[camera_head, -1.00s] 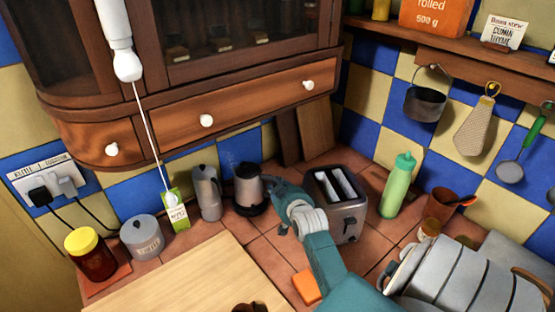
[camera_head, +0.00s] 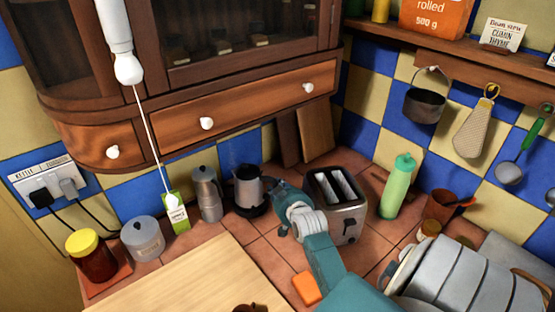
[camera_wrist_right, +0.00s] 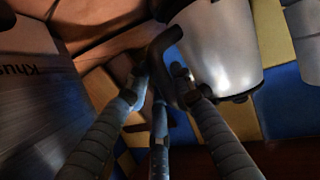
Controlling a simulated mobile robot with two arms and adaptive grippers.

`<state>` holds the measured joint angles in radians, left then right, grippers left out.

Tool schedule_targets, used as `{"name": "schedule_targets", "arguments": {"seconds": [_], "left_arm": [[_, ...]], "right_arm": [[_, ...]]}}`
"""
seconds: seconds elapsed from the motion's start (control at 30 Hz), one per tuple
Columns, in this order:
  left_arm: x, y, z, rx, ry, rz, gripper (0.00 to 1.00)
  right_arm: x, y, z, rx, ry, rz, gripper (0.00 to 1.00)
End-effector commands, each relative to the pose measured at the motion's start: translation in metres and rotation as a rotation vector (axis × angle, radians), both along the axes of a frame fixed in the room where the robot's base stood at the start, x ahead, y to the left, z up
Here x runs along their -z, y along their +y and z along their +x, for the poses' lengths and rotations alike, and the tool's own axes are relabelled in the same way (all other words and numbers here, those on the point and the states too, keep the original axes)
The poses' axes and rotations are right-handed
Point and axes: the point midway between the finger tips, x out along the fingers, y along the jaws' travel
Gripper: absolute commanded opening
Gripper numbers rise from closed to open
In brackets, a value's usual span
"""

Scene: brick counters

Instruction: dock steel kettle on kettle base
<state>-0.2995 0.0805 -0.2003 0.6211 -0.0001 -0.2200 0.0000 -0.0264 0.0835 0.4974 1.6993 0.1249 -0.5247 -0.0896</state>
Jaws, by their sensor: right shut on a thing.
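The steel kettle (camera_head: 248,184), with a black handle, stands upright near the back wall in the head view. The dark round kettle base (camera_head: 250,210) shows directly under it. I cannot tell whether the kettle touches the base or hangs just above it. My right gripper (camera_head: 273,188) is at the kettle's right side, shut on its handle. In the right wrist view the fingers of my right gripper (camera_wrist_right: 160,84) close around the black handle (camera_wrist_right: 163,48), beside the shiny kettle body (camera_wrist_right: 218,48). My left gripper is not in view.
A toaster (camera_head: 338,205) stands close right of my right arm. A grey moka pot (camera_head: 207,194) stands just left of the kettle. A green bottle (camera_head: 397,187) is farther right. An orange block (camera_head: 306,288) and a wooden board (camera_head: 195,282) lie in front.

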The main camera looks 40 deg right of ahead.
Motion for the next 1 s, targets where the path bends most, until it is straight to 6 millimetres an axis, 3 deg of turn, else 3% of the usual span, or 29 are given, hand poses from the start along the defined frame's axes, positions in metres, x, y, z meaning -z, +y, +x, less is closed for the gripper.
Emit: {"name": "schedule_targets", "arguments": {"seconds": [0.9, 0.93, 1.0], "left_arm": [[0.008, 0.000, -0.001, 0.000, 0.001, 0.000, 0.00], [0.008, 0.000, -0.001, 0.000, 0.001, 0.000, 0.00], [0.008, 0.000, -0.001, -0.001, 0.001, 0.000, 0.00]], "right_arm": [[0.010, 0.000, 0.001, 0.000, -0.009, -0.002, 0.00], [0.009, 0.000, 0.001, 0.000, -0.009, -0.002, 0.25], [0.009, 0.000, 0.001, 0.000, -0.008, -0.003, 0.31]]}}
